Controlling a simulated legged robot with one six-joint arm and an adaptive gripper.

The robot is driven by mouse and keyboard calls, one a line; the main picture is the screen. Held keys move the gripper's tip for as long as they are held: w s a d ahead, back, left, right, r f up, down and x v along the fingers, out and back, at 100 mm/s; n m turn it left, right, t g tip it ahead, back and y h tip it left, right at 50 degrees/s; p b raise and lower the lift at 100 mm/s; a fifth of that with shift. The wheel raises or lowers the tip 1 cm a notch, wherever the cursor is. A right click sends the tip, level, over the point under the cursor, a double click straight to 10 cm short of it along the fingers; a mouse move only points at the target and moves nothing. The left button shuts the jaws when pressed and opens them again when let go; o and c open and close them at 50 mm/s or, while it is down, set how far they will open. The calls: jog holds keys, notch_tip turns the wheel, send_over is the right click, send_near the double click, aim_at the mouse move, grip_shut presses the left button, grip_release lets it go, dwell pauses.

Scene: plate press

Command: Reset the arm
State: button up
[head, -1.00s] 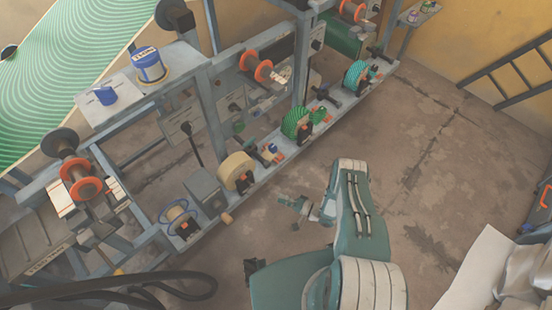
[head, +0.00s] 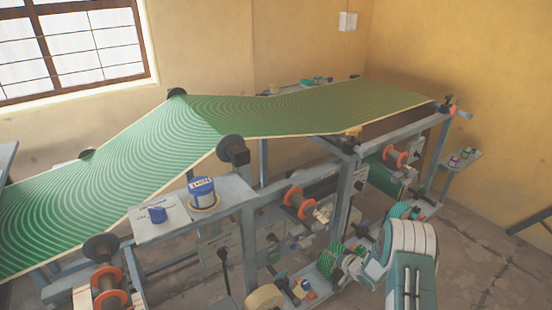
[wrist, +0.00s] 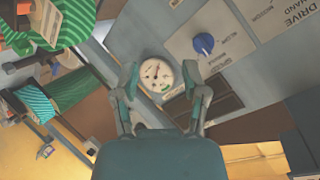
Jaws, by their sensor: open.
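My gripper (wrist: 160,78) is open in the wrist view, with its two fingers apart and nothing between them. Beyond the fingers is a round white gauge (wrist: 157,73) on a grey machine panel; I see no contact with it. In the head view my teal and white arm (head: 408,262) rises at the lower right, in front of the machine. Its far end is near a green roll (head: 328,262), and the fingertips are too small to make out there.
A blue knob (wrist: 204,44) sits on a labelled plate near the gauge. A green patterned web (head: 300,115) runs over the machine frame. A blue and white tin (head: 202,192) stands on a side shelf. Bare floor (head: 485,250) lies at the right.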

notch_tip(320, 180, up, 12)
jog(key=w+d+h, duration=0.2)
jog(key=h, duration=0.1)
jog(key=s+r+h, duration=0.2)
jog(key=s+r, duration=0.3)
jog(key=r, duration=0.5)
jog(key=s+r+h, duration=0.2)
jog(key=s+r, duration=0.2)
jog(key=r, duration=0.6)
jog(key=s+a+r+g+h, duration=0.1)
jog(key=s+r, duration=0.3)
jog(key=s, duration=0.3)
jog(key=s+a+r+g, duration=0.1)
jog(key=s+r+g, duration=0.1)
jog(key=s+r, duration=0.35)
jog(key=s+a+n+g, duration=0.1)
jog(key=s+a, duration=0.1)
jog(key=s, duration=0.9)
jog(key=s+a+n+g+y, duration=0.1)
jog(key=s+a, duration=0.2)
jog(key=s, duration=0.8)
jog(key=shift+s+f+n+y, duration=0.15)
jog(key=shift+f+n+y, duration=0.15)
jog(key=shift+f+n, duration=0.1)
